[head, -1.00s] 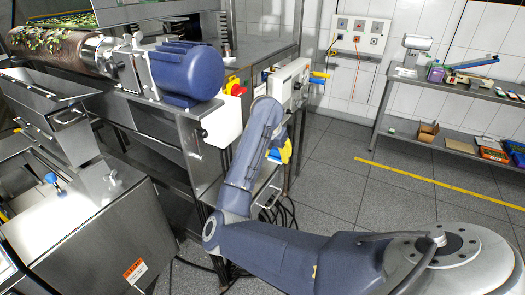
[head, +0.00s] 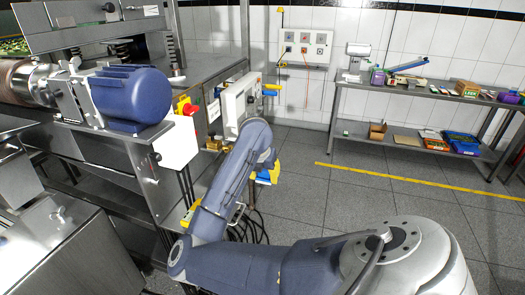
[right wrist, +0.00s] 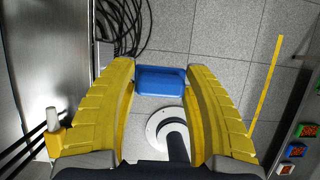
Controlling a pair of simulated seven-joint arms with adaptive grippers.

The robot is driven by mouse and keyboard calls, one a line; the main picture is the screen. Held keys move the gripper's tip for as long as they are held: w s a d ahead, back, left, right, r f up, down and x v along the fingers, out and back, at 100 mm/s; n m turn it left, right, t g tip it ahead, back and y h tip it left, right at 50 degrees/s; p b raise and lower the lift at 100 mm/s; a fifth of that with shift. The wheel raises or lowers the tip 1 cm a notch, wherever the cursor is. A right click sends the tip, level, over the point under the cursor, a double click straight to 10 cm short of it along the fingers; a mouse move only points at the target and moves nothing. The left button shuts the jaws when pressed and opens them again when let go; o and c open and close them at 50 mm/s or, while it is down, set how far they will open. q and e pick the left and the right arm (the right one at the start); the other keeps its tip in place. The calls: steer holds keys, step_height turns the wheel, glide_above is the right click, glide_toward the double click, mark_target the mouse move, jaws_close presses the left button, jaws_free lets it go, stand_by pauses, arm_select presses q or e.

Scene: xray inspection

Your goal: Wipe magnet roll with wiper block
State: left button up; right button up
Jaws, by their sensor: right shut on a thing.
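The magnet roll (head: 17,88) appears to be the brown cylinder with a shiny metal end at the far left of the head view, cut off by the picture edge. My right gripper (head: 265,175) hangs beside the machine, well to the right of the roll. In the right wrist view its yellow fingers (right wrist: 161,85) are shut on a blue block, the wiper block (right wrist: 161,80), held between the tips. The block is clear of the roll. My left gripper shows in neither view.
A blue motor (head: 131,97) sits on the steel machine, with a red stop button (head: 188,108) and a control box (head: 240,103) nearby. Dark cables lie on the floor. A shelf (head: 425,92) with several items stands at the back right. The floor between is open.

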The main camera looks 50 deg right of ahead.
steer(key=o, duration=0.5)
steer(key=c, duration=0.5)
